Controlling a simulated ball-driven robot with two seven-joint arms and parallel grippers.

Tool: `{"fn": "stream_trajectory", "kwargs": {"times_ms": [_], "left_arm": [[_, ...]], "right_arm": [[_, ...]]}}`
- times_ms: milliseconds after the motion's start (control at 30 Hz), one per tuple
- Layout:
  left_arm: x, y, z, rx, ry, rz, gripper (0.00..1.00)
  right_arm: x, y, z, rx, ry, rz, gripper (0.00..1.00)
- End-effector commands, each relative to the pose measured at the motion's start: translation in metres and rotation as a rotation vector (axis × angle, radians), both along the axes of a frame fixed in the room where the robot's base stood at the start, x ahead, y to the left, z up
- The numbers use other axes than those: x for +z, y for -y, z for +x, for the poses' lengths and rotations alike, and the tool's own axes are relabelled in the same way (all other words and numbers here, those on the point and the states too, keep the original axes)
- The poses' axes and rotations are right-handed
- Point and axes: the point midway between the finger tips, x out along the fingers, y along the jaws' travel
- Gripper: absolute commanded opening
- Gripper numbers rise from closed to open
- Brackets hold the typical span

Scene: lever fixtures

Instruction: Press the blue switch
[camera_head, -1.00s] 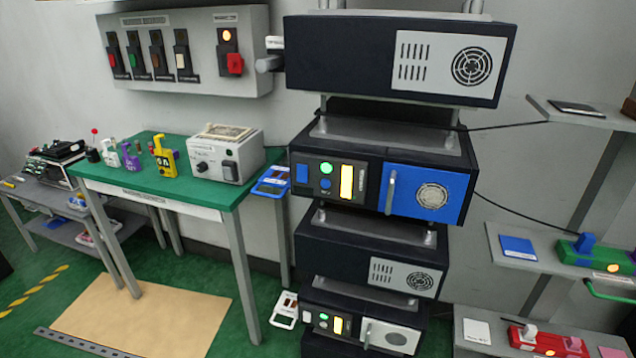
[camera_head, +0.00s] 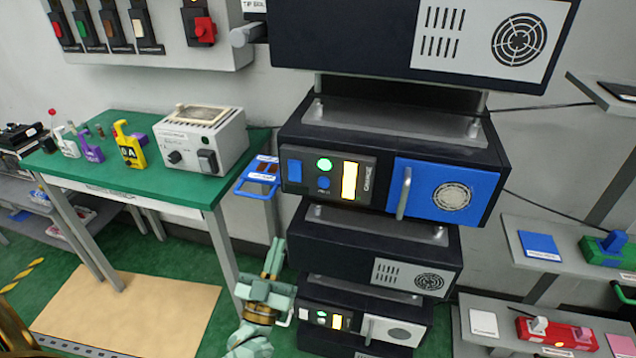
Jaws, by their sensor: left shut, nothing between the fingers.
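A blue rectangular switch (camera_head: 295,170) is on the left of the control panel of the dark box with the blue door. A round blue knob (camera_head: 323,183) is beside it, under a lit green button (camera_head: 324,164). A green block on the right shelf also carries a blue lever (camera_head: 613,241). My left gripper (camera_head: 274,248) is pale green, shut and empty, pointing up at the lower middle. It is below the blue switch and to its left in the picture, apart from it. My right gripper is not in view.
The blue door (camera_head: 446,190) has a grey vertical handle (camera_head: 404,193). A blue-framed tag (camera_head: 261,177) sticks out beside the green table (camera_head: 190,186). A lower dark box with a small panel (camera_head: 324,318) is to the right of my gripper. Shelves stand at the right.

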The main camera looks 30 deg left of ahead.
Motion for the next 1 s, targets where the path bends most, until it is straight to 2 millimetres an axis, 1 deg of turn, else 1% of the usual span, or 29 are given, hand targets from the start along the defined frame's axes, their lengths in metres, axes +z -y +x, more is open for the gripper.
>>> {"fn": "stream_trajectory", "kwargs": {"times_ms": [33, 167, 333, 567, 667, 767, 1000], "left_arm": [[0.005, -0.001, -0.004, 0.008, 0.028, -0.001, 0.00], [0.010, -0.004, -0.009, 0.029, 0.067, 0.002, 0.00], [0.010, -0.004, -0.009, 0.034, 0.064, 0.009, 0.00], [0.012, -0.004, -0.005, 0.034, 0.063, 0.009, 0.00], [0.019, -0.006, 0.003, 0.033, 0.064, 0.010, 0.00], [0.030, -0.010, 0.016, 0.033, 0.066, 0.009, 0.00], [0.062, -0.019, 0.056, 0.032, 0.066, 0.009, 0.00]], "right_arm": [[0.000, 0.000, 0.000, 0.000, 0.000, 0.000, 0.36], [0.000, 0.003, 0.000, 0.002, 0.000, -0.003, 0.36], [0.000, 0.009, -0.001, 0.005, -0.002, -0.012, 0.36], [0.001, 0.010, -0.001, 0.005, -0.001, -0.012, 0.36], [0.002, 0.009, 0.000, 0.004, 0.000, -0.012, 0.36], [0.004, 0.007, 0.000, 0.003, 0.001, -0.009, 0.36], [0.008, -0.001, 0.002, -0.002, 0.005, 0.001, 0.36]]}}
